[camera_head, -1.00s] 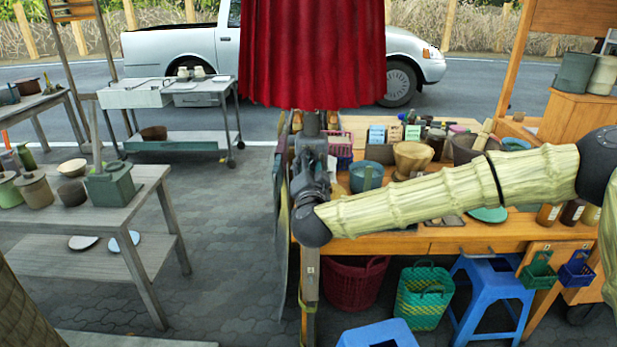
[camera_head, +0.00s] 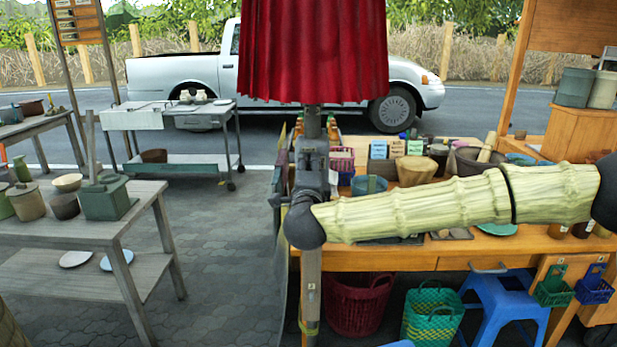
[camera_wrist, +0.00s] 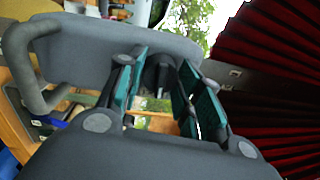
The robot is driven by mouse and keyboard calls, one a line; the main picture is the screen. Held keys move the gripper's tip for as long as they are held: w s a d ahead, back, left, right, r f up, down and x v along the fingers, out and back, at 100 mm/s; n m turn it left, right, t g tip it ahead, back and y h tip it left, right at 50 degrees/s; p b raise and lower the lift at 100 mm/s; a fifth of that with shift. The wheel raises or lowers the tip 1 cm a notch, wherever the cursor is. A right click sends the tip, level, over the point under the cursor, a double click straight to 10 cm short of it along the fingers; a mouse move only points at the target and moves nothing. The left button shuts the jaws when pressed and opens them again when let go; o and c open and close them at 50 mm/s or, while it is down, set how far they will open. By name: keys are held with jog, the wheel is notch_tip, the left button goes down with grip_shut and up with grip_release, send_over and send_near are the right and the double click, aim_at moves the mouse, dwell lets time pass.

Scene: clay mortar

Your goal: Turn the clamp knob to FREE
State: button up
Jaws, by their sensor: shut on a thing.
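The clamp knob (camera_wrist: 158,76) is a dark, rounded piece on the grey umbrella pole, seen between my fingers in the wrist view. My gripper (camera_wrist: 163,92) has teal finger pads on both sides of it and is shut on it. In the head view my gripper (camera_head: 312,150) stands upright against the pole, just below the red canopy, and hides the knob. No FREE marking can be read, so I cannot tell the knob's setting.
The red canopy (camera_head: 312,55) hangs right above my gripper. An orange wooden stall table (camera_head: 455,262) with bowls and a mortar lies under my forearm. A grey bench (camera_head: 60,236) with pots stands left. Paved floor (camera_head: 225,230) between them is clear.

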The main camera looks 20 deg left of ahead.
jog(key=shift+m+b, duration=0.3)
jog(key=shift+m, duration=0.3)
jog(key=o, duration=1)
jog(key=shift+o, duration=0.2)
jog(key=v, duration=1.2)
jog(key=shift+f, duration=0.15)
